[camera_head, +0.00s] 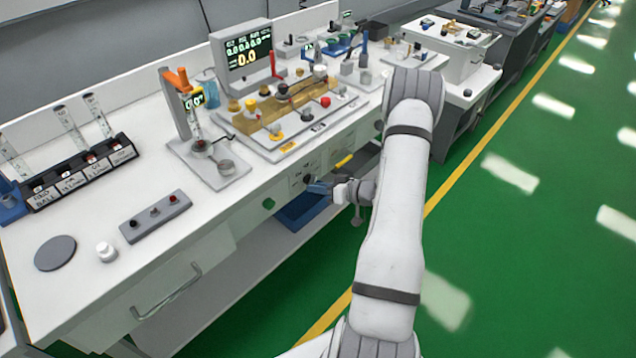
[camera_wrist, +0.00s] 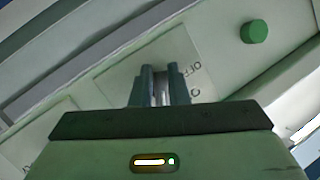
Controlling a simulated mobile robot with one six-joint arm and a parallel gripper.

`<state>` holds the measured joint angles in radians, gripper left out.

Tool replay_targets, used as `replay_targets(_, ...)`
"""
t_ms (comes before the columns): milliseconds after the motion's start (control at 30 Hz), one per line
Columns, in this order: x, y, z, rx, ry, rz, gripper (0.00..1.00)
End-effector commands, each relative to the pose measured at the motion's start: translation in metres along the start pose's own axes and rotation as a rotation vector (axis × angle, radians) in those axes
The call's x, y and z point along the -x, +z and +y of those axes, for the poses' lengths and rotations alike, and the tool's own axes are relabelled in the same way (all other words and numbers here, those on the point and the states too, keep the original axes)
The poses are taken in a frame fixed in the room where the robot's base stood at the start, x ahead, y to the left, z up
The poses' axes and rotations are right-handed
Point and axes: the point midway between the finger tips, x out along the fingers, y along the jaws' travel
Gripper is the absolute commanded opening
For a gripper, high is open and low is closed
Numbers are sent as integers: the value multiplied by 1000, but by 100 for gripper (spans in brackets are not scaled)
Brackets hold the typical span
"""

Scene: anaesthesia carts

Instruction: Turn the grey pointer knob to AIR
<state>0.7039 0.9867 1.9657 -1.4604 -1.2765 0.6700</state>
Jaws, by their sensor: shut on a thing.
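My gripper (camera_head: 318,187) reaches the front panel of the white cart (camera_head: 240,215) from the right. In the wrist view, its two dark fingers (camera_wrist: 160,90) are shut on the grey pointer knob (camera_wrist: 161,88), of which only a narrow strip shows between them. The knob sits in front of a pale label plate (camera_wrist: 200,75). "OFF" and part of an "O" can be read on the plate beside the fingers. In the head view the knob is mostly hidden by my gripper.
A green round button (camera_wrist: 254,32) is on the same panel; it also shows in the head view (camera_head: 268,203). A blue bin (camera_head: 300,213) is below. Green floor is free to the right.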

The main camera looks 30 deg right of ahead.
Motion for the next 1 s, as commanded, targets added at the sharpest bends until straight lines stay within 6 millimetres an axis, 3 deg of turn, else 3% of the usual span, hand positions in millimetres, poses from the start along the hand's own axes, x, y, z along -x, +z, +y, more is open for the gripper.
replay_targets(433,-1,-6,-1,-182,-81,51,0)
replay_targets(967,0,-7,0,-202,-88,60,0)
replay_targets(1000,0,-8,0,-202,-87,60,15)
